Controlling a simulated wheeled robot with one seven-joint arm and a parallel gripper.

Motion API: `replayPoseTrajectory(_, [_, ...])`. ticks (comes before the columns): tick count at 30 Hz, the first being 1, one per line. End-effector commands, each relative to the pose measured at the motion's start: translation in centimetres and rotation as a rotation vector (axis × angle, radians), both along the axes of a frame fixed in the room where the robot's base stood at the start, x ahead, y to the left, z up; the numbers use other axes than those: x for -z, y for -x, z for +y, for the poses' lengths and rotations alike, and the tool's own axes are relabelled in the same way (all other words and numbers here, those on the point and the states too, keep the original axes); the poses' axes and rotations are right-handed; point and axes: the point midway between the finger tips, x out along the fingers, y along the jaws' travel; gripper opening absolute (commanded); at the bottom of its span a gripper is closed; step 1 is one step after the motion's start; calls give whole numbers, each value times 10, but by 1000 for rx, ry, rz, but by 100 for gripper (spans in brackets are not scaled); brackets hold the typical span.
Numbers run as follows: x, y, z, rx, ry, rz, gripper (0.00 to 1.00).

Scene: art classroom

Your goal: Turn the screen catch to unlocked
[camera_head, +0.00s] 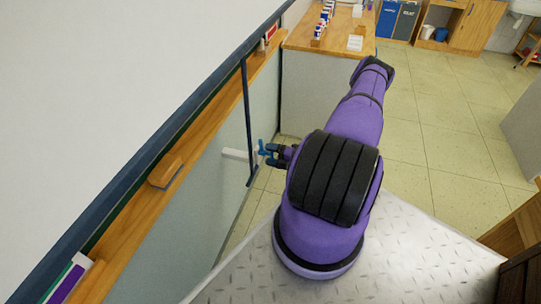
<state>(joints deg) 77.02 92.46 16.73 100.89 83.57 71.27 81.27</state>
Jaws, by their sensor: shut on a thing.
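The screen catch (262,147) shows as a small blue lever at the far end of the pale screen panel, close to its dark upright edge post. My gripper (272,154) is at the catch, reaching it from the right with dark fingers, and is shut on it. The fingers hide part of the catch, and it is too small here to tell its exact turn. The pale screen panel (190,195) stands below a wooden ledge. A short white bar (236,154) lies across the panel's face just left of the catch.
The wooden ledge (130,215) runs below a large whiteboard (110,70), with a wooden eraser-like block (165,173) on it. A wooden counter (300,38) with small bottles stands beyond the panel. Tiled floor (440,140) is open to the right of my arm.

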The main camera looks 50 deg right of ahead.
Motion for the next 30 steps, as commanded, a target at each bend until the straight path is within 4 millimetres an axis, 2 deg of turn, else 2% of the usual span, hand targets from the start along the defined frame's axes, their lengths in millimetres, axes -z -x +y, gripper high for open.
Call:
replayPoseTrajectory(9, [-1, 0, -1, 1, -106, 43, 37])
replayPoseTrajectory(25, [-1, 0, -1, 2, -125, 50, 37])
replayPoseTrajectory(26, [-1, 0, -1, 2, -125, 50, 84])
replayPoseTrajectory(28, [-1, 0, -1, 2, -125, 51, 100])
replayPoseTrajectory(30, [-1, 0, -1, 2, -125, 51, 100])
